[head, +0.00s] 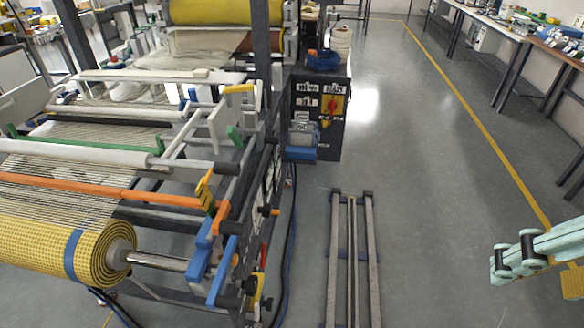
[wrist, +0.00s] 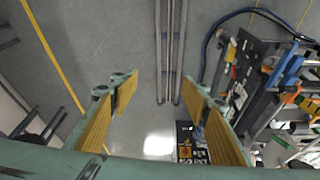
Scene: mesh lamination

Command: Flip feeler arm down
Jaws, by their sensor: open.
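The laminating machine (head: 150,195) fills the left of the head view. I cannot tell for certain which is the feeler arm. My gripper (wrist: 160,85) is open and empty in the wrist view, its two yellow-padded fingers wide apart. It also shows partly at the right edge of the head view, cut off by the frame, well to the right of the machine and touching nothing.
Floor rails (head: 351,255) run between my gripper and the machine. A yellow mesh roll (head: 50,255) sits at the machine's near left. A dark control box (head: 320,115) with a red switch stands at its right side. Long benches (head: 500,30) line the right wall. The grey floor is otherwise clear.

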